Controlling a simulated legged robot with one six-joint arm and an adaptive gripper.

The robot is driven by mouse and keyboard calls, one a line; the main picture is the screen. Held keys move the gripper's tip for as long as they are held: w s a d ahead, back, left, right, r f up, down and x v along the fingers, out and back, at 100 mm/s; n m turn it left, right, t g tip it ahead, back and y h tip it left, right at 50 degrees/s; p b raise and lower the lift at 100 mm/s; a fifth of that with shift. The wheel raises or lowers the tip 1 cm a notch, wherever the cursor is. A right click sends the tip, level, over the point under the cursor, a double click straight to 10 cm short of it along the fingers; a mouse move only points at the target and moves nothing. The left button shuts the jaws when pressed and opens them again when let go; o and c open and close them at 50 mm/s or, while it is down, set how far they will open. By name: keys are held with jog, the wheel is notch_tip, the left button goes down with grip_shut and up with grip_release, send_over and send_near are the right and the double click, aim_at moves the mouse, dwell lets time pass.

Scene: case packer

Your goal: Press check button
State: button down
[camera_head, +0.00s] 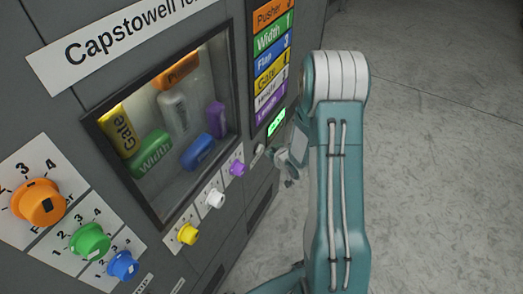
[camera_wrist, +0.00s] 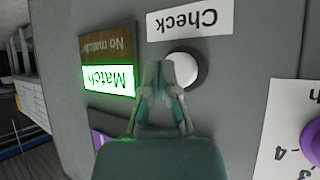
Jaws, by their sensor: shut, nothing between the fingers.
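The check button is a white round button (camera_head: 258,150) (camera_wrist: 188,66) with a dark rim, under a white "Check" label (camera_wrist: 190,21) that reads upside down in the wrist view. My gripper (camera_wrist: 168,73) is shut and empty, with its fingertips in front of the button's left part and hiding some of it. I cannot tell whether they touch it. In the head view my gripper (camera_head: 281,156) is small, close to the panel below the lit display. Beside the button, the display's "Match" field (camera_wrist: 108,80) glows green and its "No match" field (camera_wrist: 107,45) is dark.
A window (camera_head: 165,115) in the grey machine shows coloured labelled blocks. Orange (camera_head: 40,203), green (camera_head: 90,241), blue (camera_head: 122,265), yellow (camera_head: 188,234), white (camera_head: 215,198) and purple (camera_head: 237,168) knobs stick out of the panel. The floor (camera_head: 440,150) to the right is clear.

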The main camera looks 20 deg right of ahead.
jog(key=s+d, duration=0.1)
jog(key=s, duration=0.1)
jog(key=s+d, duration=0.2)
dwell(0.6)
dwell(0.3)
jog(key=s+a+r+m+g+h, duration=0.1)
jog(key=s+a+r+h, duration=0.1)
jog(key=r, duration=0.8)
jog(key=s+a+r+g+h, duration=0.1)
jog(key=s+a+r+h, duration=0.15)
jog(key=r, duration=0.85)
jog(key=s+a+r+g+y, duration=0.1)
jog(key=s+a+r, duration=0.4)
jog(key=s, duration=0.4)
jog(key=s+a+r+g+y, duration=0.2)
jog(key=s+a+r, duration=0.3)
jog(key=s, duration=0.5)
jog(key=shift+a+m, duration=0.3)
jog(key=shift+a, duration=0.35)
